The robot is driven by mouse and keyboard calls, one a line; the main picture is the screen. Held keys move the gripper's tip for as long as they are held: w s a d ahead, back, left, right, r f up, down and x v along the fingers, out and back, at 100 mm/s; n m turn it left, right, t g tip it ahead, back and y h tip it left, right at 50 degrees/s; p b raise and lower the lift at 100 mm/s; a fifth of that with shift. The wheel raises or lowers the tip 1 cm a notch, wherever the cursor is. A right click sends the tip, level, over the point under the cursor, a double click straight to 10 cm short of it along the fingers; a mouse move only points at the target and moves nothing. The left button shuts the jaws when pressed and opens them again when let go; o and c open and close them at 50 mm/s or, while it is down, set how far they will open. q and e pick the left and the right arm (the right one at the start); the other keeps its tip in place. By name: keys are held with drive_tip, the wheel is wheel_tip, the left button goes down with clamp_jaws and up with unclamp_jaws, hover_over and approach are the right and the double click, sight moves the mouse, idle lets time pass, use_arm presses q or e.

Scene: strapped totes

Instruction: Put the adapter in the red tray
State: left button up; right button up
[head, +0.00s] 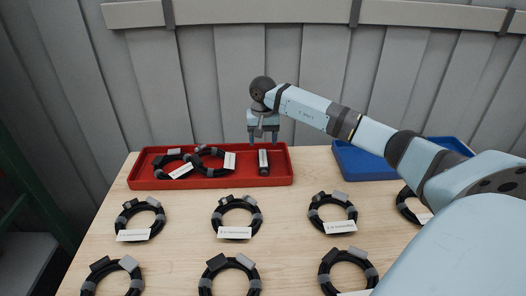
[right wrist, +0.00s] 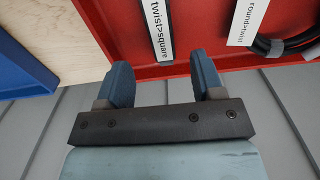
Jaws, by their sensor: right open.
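The adapter (head: 263,163) is a short dark cylinder with a white label. It lies inside the red tray (head: 215,183), near its right end. In the right wrist view the adapter (right wrist: 159,30) shows its label, reading "twist>square", on the red tray floor (right wrist: 205,28). My right gripper (head: 264,140) is above the back part of the tray by the adapter, fingers down. In the right wrist view the right gripper (right wrist: 162,65) is open with nothing between its fingers, apart from the adapter. My left gripper is not in view.
Two labelled cable coils (head: 190,162) lie in the red tray, left of the adapter. Several more coils (head: 237,216) stand in rows on the wooden table (head: 180,240). A blue tray (head: 360,165) is at the right, partly behind my right arm. A grey wall (head: 220,90) rises behind.

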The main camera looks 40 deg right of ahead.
drive_tip(key=shift+r, duration=2.25)
